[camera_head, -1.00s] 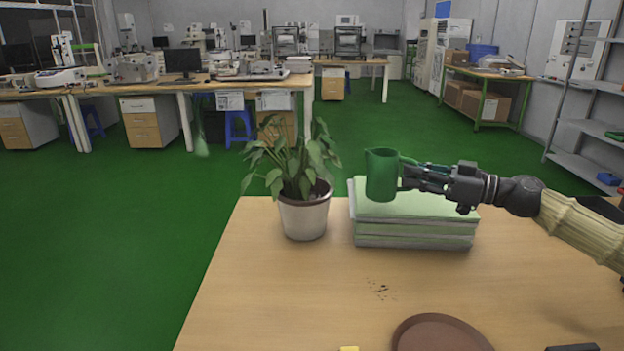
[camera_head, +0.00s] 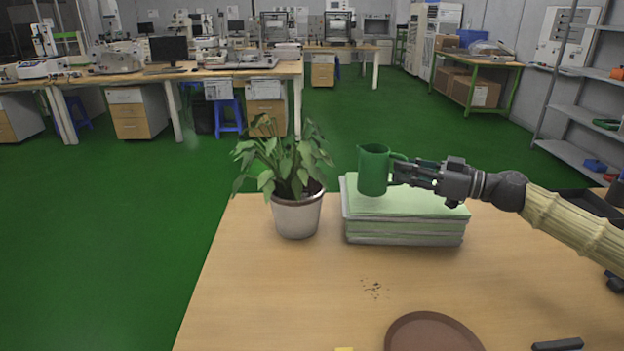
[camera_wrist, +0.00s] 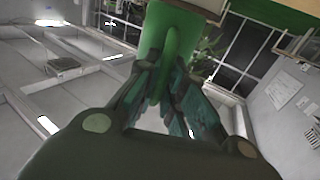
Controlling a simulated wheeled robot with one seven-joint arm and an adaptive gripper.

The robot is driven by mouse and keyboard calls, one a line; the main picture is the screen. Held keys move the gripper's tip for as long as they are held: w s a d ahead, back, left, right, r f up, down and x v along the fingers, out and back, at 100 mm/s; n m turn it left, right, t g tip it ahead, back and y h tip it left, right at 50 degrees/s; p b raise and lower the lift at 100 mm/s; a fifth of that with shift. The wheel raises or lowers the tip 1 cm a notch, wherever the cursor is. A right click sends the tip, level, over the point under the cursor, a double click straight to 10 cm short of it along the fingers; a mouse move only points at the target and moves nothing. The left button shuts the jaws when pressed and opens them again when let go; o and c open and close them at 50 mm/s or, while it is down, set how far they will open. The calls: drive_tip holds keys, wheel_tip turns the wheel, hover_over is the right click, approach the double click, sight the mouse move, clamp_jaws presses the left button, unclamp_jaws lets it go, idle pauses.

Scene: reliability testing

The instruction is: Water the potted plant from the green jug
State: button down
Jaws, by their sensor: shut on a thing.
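The green jug (camera_head: 373,171) is upright at the end of my gripper (camera_head: 412,172), over the left part of a stack of pale green-topped books or papers. My gripper is shut on the jug's handle side; in the wrist view the green jug (camera_wrist: 170,40) shows between the fingers. Whether the jug's base touches the stack I cannot tell. The potted plant (camera_head: 297,212) stands upright on the table, left of the stack and the jug, with leafy stems in a whitish pot with a brown rim. The jug's inside is hidden.
The stack (camera_head: 405,232) lies on the wooden table (camera_head: 270,290). Dark crumbs (camera_head: 374,288) lie in front of it. A brown round dish (camera_head: 432,334) and a dark flat object (camera_head: 557,344) are at the near edge. The table's left part is clear.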

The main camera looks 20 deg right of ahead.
drive_tip(key=p, duration=0.4)
drive_tip(key=shift+s+d+r, duration=0.1)
drive_tip(key=shift+d+r, duration=0.05)
drive_tip(key=shift+d, duration=0.15)
drive_tip(key=p, duration=0.4)
drive_tip(key=shift+s+f, duration=0.15)
drive_tip(key=shift+f, duration=0.05)
drive_tip(key=shift+s+a+p, duration=0.1)
drive_tip(key=shift+a+p, duration=0.1)
drive_tip(key=shift+p, duration=0.75)
drive_tip(key=p, duration=0.3)
drive_tip(key=shift+s+a+f, duration=0.15)
drive_tip(key=shift+a+f, duration=0.05)
drive_tip(key=shift+a, duration=0.2)
drive_tip(key=shift+s+a+f+p, duration=0.2)
drive_tip(key=shift+a+p, duration=0.25)
drive_tip(key=shift+p, duration=0.55)
drive_tip(key=shift+f, duration=0.2)
drive_tip(key=shift+r, duration=0.1)
